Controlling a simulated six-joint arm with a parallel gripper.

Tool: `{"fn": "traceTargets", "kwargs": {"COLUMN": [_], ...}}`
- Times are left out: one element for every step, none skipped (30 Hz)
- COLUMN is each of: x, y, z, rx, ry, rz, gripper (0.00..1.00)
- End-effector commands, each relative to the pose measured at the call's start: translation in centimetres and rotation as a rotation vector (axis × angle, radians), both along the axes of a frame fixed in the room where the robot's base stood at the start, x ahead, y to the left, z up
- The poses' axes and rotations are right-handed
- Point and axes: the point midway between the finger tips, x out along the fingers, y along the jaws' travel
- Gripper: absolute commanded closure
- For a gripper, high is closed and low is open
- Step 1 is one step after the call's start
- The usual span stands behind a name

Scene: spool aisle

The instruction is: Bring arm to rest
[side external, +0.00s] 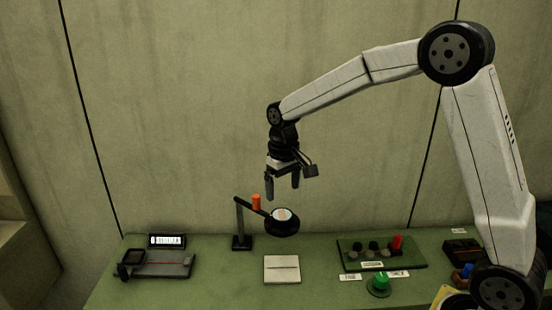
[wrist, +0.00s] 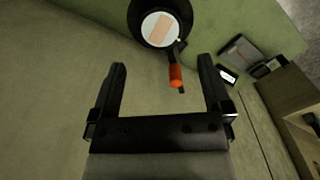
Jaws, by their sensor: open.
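My gripper (side external: 283,187) points down in the side view, in the air above the green table (side external: 220,285). Its two fingers are apart with nothing between them. In the wrist view my gripper (wrist: 162,90) shows both black fingers spread and empty. Below it stands a black stand with a round head (side external: 282,222) and an orange piece (side external: 256,202) on its arm. The round head (wrist: 160,22) and the orange piece (wrist: 176,76) also show beyond the fingertips in the wrist view. My gripper touches none of these.
A white square pad (side external: 282,269) lies in front of the stand. A device with a small screen (side external: 160,263) is at the left. A dark green board (side external: 380,253) with several knobs and a red peg is at the right, with a green button (side external: 379,283) before it.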

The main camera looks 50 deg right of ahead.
Motion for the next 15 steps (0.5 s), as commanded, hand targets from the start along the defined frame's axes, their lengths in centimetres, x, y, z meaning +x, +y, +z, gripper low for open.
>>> {"fn": "traceTargets", "kwargs": {"x": [0.0,0.0,0.0,0.0,0.0,0.0,0.0,0.0,-0.02,-0.06,-0.12,-0.24,-0.36,-0.51,-0.77], "y": [0.0,0.0,0.0,0.0,0.0,0.0,0.0,0.0,0.0,0.02,0.03,0.06,0.09,0.13,0.19], "z": [0.07,0.08,0.08,0.07,0.06,0.06,0.05,0.05,0.03,0.01,-0.02,-0.1,-0.17,-0.24,-0.37], "rx": [0.0,0.0,0.0,0.0,0.0,0.0,0.0,0.0,0.0,0.0,0.0,0.0,-0.001,-0.001,0.0], "ry": [0.0,0.0,0.0,0.0,0.0,0.0,0.0,0.0,0.0,-0.001,-0.001,-0.003,-0.005,-0.007,-0.01], "rz": [0.0,0.0,0.0,0.0,0.0,0.0,0.0,0.0,0.0,0.0,0.001,0.002,0.003,0.004,0.006], "gripper": [0.0,0.0,0.0,0.0,0.0,0.0,0.0,0.0,0.0,0.0,0.0,0.0,0.0,0.0,0.0]}}
